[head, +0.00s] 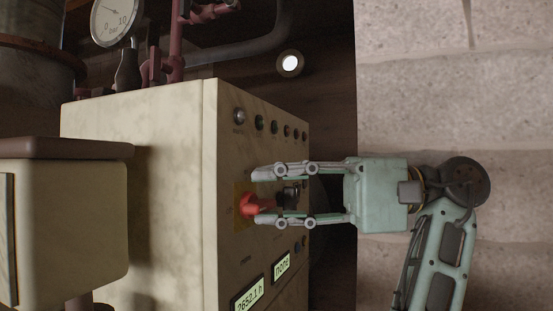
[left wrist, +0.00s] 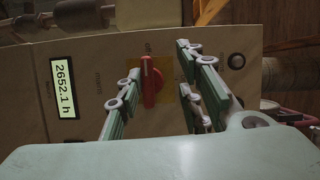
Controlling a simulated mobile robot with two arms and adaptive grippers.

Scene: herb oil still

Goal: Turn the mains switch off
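The mains switch is a red rotary knob (head: 250,205) on a yellow plate on the cream cabinet's front panel. In the left wrist view the red knob (left wrist: 151,82) has its long side running up and down the picture. Small lettering above it is too small to read surely. My left gripper (head: 263,196) is open, its two fingers apart on either side of the knob in the head view. In the left wrist view the gripper (left wrist: 158,60) also shows a gap around the knob. I cannot tell whether a finger touches it. My right gripper is not in view.
The cabinet (head: 165,190) carries a row of round lamps or buttons (head: 259,122) and lit displays, one reading 2652.1 h (left wrist: 64,88). A dark knob (head: 293,192) sits by the fingers. A pressure gauge (head: 114,18) and red pipes stand behind. A cream box (head: 70,220) is at left.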

